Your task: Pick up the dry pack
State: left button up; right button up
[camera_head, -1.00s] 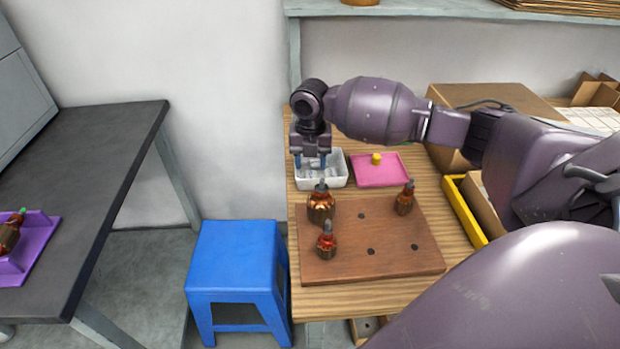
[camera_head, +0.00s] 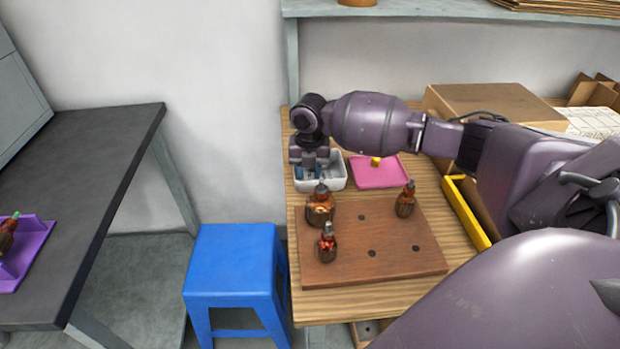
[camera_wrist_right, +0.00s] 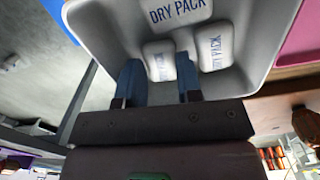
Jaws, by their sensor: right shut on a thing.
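Several white dry packs with blue "DRY PACK" lettering lie in a white bin (camera_head: 322,186), which also fills the upper part of the right wrist view (camera_wrist_right: 252,38). My right gripper (camera_head: 309,174) reaches straight down into this bin. In the right wrist view its two blue fingers (camera_wrist_right: 159,80) stand on either side of one dry pack (camera_wrist_right: 160,62), shut on it. Another dry pack (camera_wrist_right: 215,46) lies just right of the fingers, and one more (camera_wrist_right: 178,10) lies beyond. In the head view the gripper partly hides the packs. My left gripper is not in view.
A pink tray (camera_head: 392,178) with a yellow piece (camera_head: 376,161) is right of the bin. In front, a brown board (camera_head: 390,262) bears three copper-wound armatures, the largest (camera_head: 320,208) nearest the bin. A yellow-edged box (camera_head: 465,215) stands right. A blue stool (camera_head: 235,270) stands left.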

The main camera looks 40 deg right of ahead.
aim_at(310, 176)
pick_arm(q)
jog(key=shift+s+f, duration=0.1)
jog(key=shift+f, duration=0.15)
pick_arm(e)
jog(key=shift+s+f, duration=0.25)
jog(key=shift+f, duration=0.25)
jog(key=shift+s+f, duration=0.2)
jog(key=shift+f, duration=0.3)
jog(key=r, duration=0.2)
jog(key=r+p, duration=0.1)
jog(key=r, duration=0.2)
jog(key=shift+w+d+r, duration=0.1)
jog(key=shift+w+r, duration=0.25)
grip_shut()
pick_arm(q)
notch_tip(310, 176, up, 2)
jog(key=p, duration=0.2)
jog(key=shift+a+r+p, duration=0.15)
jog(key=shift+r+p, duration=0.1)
jog(key=shift+p, duration=0.05)
pick_arm(e)
notch_tip(310, 176, up, 15)
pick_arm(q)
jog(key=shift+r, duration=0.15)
pick_arm(e)
jog(key=shift+c, duration=0.6)
grip_release()
jog(key=o, duration=1.4)
